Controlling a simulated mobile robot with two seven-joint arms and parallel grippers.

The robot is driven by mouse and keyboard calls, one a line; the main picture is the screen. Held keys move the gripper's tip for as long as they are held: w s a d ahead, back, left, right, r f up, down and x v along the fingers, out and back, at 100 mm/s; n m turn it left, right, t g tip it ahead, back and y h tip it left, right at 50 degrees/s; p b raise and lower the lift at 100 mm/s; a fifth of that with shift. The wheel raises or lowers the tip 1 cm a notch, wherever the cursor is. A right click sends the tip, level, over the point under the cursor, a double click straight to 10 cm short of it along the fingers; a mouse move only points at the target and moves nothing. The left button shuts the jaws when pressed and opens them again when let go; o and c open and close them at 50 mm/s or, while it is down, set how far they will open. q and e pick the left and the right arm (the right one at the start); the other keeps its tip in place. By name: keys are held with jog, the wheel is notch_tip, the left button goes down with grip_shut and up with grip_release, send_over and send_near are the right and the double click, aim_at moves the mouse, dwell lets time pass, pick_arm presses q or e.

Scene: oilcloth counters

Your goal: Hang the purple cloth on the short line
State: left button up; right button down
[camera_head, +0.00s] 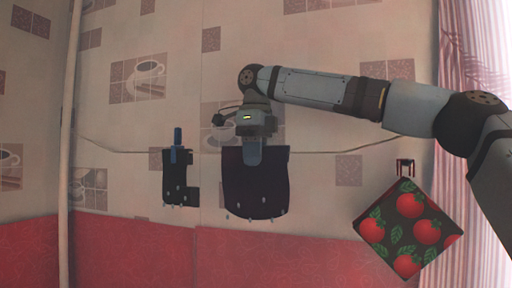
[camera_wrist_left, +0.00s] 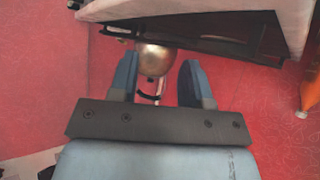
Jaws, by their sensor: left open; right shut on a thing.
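A dark purple-black cloth (camera_head: 256,192) hangs flat in the head view, its top edge at the height of a thin sagging line (camera_head: 350,151) along the wall. My right gripper (camera_head: 252,152) points down and is shut on the cloth's top middle. Whether the line bears the cloth there is hidden by the gripper and cloth. A smaller dark piece (camera_head: 176,188) with a blue upright part hangs left of the cloth, by the line. My left gripper (camera_wrist_left: 158,80) is open in the left wrist view. A rounded metallic thing shows between and beyond its fingers; I cannot tell contact.
A tomato-print square (camera_head: 408,229) hangs at the right below a small dark hook (camera_head: 405,166). A pale vertical pole (camera_head: 64,150) stands at the left. The left wrist view shows a red surface (camera_wrist_left: 265,100), an orange object (camera_wrist_left: 310,95) and a pale-topped dark frame (camera_wrist_left: 200,12).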

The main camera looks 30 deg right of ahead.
pick_arm(q)
jog(key=shift+s, duration=0.1)
pick_arm(e)
jog(key=shift+f, duration=0.15)
pick_arm(q)
jog(key=shift+w+d+r, duration=0.2)
jog(key=shift+w, duration=0.2)
pick_arm(e)
jog(key=shift+d, duration=0.1)
jog(key=c, duration=0.8)
grip_release()
pick_arm(q)
jog(key=shift+s, duration=0.1)
jog(key=shift+a, duration=0.1)
